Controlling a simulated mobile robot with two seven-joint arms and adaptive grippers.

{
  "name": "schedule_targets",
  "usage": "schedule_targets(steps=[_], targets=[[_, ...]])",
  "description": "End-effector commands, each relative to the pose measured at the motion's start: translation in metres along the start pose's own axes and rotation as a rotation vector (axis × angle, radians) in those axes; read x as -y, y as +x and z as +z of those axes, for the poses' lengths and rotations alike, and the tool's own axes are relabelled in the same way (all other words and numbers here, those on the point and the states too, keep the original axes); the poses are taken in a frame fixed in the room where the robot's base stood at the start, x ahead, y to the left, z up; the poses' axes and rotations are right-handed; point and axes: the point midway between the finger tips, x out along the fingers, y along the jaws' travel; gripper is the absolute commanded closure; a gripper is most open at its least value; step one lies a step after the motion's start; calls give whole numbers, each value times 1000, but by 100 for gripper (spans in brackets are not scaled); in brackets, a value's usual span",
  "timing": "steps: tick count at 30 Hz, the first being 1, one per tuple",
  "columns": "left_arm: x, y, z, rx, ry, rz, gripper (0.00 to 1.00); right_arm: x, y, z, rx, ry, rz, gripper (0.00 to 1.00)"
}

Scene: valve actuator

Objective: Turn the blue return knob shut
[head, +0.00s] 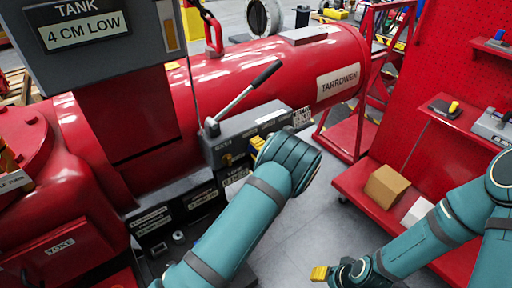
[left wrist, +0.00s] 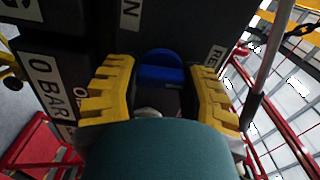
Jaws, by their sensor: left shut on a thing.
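The blue return knob (left wrist: 160,74) shows in the left wrist view, on the dark face of the valve block (left wrist: 80,38), between my two yellow fingers. My left gripper (head: 256,145) is shut on it, with a finger at each side. In the head view my wrist hides the knob, and only part of the yellow fingers shows at the block's front. My right gripper (head: 320,273) hangs low over the floor at the bottom, away from the block. Its finger gap is not clear.
A lever with a black grip (head: 266,74) rises from the block, close above my left wrist. A red tank (head: 270,68) lies behind. At right a red cart (head: 350,180) holds a cardboard box (head: 384,186). Grey floor (head: 312,200) is open between.

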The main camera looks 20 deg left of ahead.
Motion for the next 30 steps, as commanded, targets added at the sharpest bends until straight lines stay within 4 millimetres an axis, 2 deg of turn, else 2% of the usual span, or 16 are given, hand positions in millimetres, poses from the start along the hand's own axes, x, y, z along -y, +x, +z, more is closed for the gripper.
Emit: schedule_targets(steps=[16,17,19,30], targets=[[0,1,1,2,28,-2,93,0,-1,0,-1,0,0,53],[0,1,1,2,27,-2,51,0,-1,0,-1,0,0,53],[0,1,1,2,27,-2,26,0,-1,0,-1,0,0,53],[0,-2,0,0,26,0,24,0,-1,0,-1,0,0,53]])
